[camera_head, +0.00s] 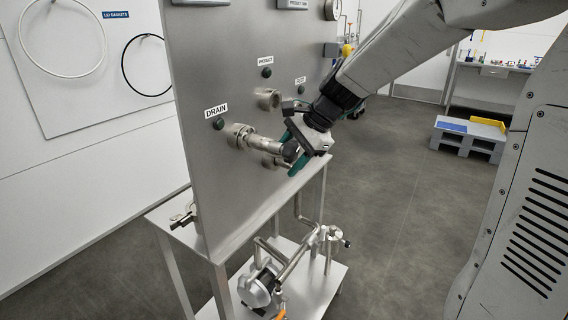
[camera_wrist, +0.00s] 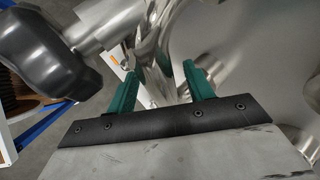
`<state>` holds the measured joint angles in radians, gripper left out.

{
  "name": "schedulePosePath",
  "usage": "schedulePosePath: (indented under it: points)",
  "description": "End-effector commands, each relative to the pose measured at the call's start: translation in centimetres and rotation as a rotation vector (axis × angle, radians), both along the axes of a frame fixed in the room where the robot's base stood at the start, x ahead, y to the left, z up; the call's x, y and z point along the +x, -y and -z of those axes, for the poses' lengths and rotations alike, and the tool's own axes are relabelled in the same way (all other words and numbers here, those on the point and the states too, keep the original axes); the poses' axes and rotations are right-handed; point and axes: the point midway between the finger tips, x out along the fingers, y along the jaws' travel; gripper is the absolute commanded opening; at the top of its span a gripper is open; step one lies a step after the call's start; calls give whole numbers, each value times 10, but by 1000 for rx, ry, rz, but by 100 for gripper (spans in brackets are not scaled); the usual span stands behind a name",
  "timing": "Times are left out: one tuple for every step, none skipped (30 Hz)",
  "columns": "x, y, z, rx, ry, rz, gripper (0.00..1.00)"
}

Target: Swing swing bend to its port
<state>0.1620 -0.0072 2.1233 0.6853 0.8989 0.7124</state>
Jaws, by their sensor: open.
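The swing bend (camera_head: 265,143) is a shiny steel pipe at the port labelled DRAIN (camera_head: 236,134) on the upright steel panel. The port labelled PRODUCT (camera_head: 268,98) stands above and to the right, with its round mouth showing. A third labelled port to its right is partly hidden by my arm. My gripper (camera_head: 293,149) is at the outer end of the bend. In the wrist view its two green fingers (camera_wrist: 160,72) are apart, and curved steel pipe (camera_wrist: 153,45) shows between and beyond their tips. I cannot tell whether they touch it.
A black-ended steel part (camera_wrist: 45,50) is close on the left of the wrist view. Below the panel, a lower shelf (camera_head: 318,285) carries a pump (camera_head: 260,287) and piping. Grey floor is free to the right, with a low grey platform (camera_head: 466,138) farther back.

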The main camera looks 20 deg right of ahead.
Motion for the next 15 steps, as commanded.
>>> schedulePosePath:
  points:
    - [2,-4,7,0,-4,-2,52]
    - [3,-5,10,1,-3,-2,52]
    - [4,-7,13,0,-2,-1,52]
    - [5,-9,15,1,-2,-2,52]
    - [6,-9,16,1,-1,-1,52]
    - [6,-10,18,1,-1,-1,52]
    - [7,-11,19,1,-1,-1,52]
    - [7,-11,20,0,0,0,52]
    - [7,-11,20,0,0,0,52]
    - [7,-11,21,0,0,-1,52]
    - [7,-11,21,0,0,-1,52]
    - [7,-11,20,0,0,-1,52]
    - [7,-11,20,0,0,-1,52]
    - [7,-11,20,0,0,-1,52]
    - [7,-11,20,0,0,-1,52]
